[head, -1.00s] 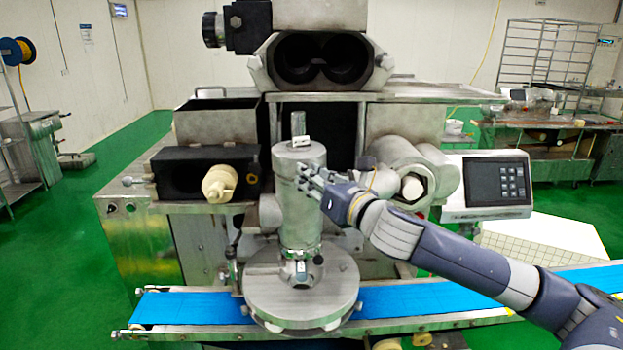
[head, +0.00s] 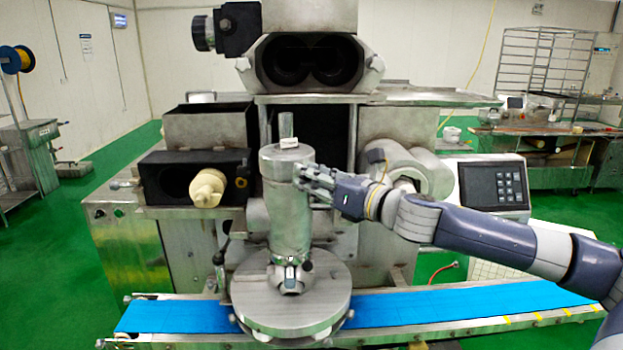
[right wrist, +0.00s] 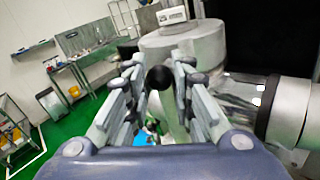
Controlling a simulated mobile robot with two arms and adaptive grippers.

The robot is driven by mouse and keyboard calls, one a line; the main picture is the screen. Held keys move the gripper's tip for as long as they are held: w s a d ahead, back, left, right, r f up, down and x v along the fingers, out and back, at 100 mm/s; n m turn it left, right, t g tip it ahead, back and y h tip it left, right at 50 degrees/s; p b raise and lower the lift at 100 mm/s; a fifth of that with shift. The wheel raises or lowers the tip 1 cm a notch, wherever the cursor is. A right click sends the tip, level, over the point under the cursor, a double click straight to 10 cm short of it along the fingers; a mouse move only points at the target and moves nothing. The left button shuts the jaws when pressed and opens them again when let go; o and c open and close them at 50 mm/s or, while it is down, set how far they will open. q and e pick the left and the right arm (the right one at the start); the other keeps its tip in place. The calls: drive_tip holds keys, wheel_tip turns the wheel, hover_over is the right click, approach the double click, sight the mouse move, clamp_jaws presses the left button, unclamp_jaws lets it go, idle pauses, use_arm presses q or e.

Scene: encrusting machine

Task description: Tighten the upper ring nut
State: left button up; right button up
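The upper ring nut (head: 287,160) is the wide grey metal collar at the top of the upright cylinder (head: 290,222), in the middle of the head view. It also shows in the right wrist view (right wrist: 195,45), straight ahead. My right gripper (head: 303,178) is at the collar's right side in the head view. In the right wrist view my right gripper (right wrist: 160,85) has its fingers spread apart. A round black knob (right wrist: 159,77) shows between them, in front of the collar. I cannot tell whether a finger touches it. My left gripper is not in view.
A round metal plate (head: 290,305) lies under the cylinder, above a blue conveyor belt (head: 440,303). A pale nozzle (head: 207,188) sticks out at the left. A control panel (head: 492,186) stands at the right, behind my right arm. A small white block (head: 289,143) sits on the cylinder's top.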

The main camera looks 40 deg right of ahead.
drive_tip(key=shift+o, duration=1.3)
wheel_tip(320, 180, up, 10)
